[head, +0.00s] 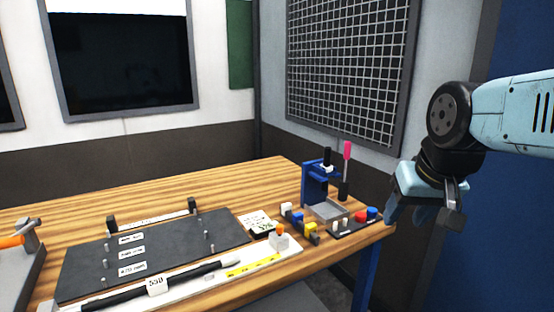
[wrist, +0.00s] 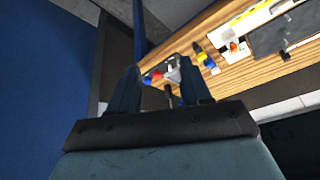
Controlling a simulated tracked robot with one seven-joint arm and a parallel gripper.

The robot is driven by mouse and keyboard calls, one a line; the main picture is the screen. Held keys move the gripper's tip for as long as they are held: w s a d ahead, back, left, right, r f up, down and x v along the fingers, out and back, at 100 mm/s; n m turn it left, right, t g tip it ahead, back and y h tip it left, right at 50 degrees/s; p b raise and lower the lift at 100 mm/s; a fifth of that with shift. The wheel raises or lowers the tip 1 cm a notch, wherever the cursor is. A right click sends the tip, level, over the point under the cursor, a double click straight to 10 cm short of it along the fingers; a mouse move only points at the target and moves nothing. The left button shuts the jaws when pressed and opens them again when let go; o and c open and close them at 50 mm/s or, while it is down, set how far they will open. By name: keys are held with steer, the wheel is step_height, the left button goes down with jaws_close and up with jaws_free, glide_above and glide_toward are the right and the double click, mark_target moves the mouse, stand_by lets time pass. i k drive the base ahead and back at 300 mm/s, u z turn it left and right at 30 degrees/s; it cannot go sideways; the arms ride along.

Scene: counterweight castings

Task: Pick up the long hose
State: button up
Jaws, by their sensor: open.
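A long black hose (head: 197,273) with a white tag reading 550 lies on a white board (head: 262,262) along the front of the wooden table. It slants up to the right and has a thin right end. My gripper (head: 432,216) hangs past the table's right edge, well to the right of the hose and apart from it. In the wrist view my gripper (wrist: 160,70) has its two fingers spread with nothing held between them. I cannot make out the hose clearly in the wrist view.
A dark panel (head: 170,243) with labelled rows and pegs lies behind the hose. A blue stand (head: 314,186), a grey tray (head: 327,211) and small coloured parts crowd the table's right end. A hammer (head: 28,236) is at left. The back of the wooden table (head: 232,185) is clear.

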mark_target(157, 285)
steer(key=u, duration=1.45)
steer(key=k, duration=0.3)
steer(key=u, duration=0.15)
steer(key=i, duration=0.5)
steer(key=z, duration=0.1)
